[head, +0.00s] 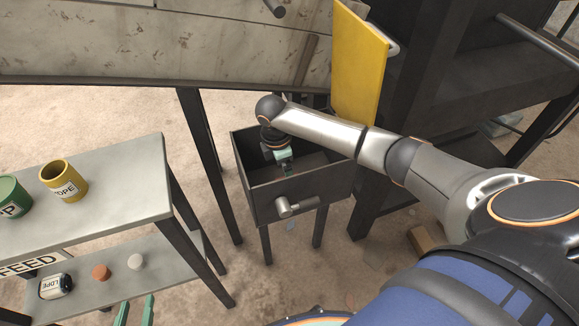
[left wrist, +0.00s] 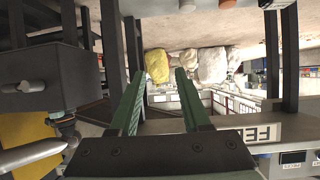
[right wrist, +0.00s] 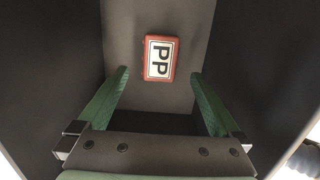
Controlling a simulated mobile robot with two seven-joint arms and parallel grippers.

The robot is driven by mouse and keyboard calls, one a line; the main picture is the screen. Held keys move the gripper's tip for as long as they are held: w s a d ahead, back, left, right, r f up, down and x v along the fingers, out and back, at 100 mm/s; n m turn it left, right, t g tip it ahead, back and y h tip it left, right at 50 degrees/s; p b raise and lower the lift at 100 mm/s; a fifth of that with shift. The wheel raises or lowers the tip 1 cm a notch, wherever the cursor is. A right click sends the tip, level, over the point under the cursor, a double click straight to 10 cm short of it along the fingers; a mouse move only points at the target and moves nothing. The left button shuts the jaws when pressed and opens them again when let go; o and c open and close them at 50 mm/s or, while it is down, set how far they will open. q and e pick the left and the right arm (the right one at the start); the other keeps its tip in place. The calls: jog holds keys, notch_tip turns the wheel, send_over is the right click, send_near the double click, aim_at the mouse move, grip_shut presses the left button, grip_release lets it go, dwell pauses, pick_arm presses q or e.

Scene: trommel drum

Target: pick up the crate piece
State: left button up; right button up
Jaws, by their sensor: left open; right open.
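A small red block with a white "PP" label, apparently the crate piece (right wrist: 160,58), lies on the floor of a dark box in the right wrist view. My right gripper (right wrist: 158,78) is open above it, with its green fingers on either side of the piece and no visible grip. In the head view my right gripper (head: 285,167) reaches down inside the dark open box (head: 291,196), and the piece is hidden there. My left gripper (head: 136,301) is open and empty at the bottom left of the head view. It also shows in the left wrist view (left wrist: 157,74).
The box walls stand close around my right gripper, and a handle (head: 296,206) sticks out in front. A yellow panel (head: 357,65) hangs behind. A grey table (head: 110,190) with yellow (head: 64,181) and green (head: 12,198) cups stands left, above a lower shelf with small items.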

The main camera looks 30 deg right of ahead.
pick_arm(q)
jog(key=shift+w+r+t, duration=0.5)
jog(key=shift+w+r, duration=0.2)
jog(key=shift+r, duration=0.55)
pick_arm(e)
jog(key=shift+d+f, duration=0.1)
jog(key=shift+f, duration=0.6)
pick_arm(q)
jog(key=m+t+h+b, duration=0.2)
jog(key=t+h, duration=0.1)
jog(key=t, duration=0.2)
send_near(93, 235)
jog(key=x, duration=0.4)
jog(key=shift+w+d, duration=0.15)
pick_arm(e)
jog(key=f, duration=0.2)
jog(key=d+f, duration=0.1)
jog(key=f, duration=0.1)
jog(key=shift+s+f, duration=0.15)
jog(key=shift+f, duration=0.25)
jog(key=shift+c, duration=0.4)
pick_arm(q)
jog(key=shift+y, duration=0.4)
pick_arm(e)
jog(key=c, duration=1.3)
jog(key=shift+r, duration=0.1)
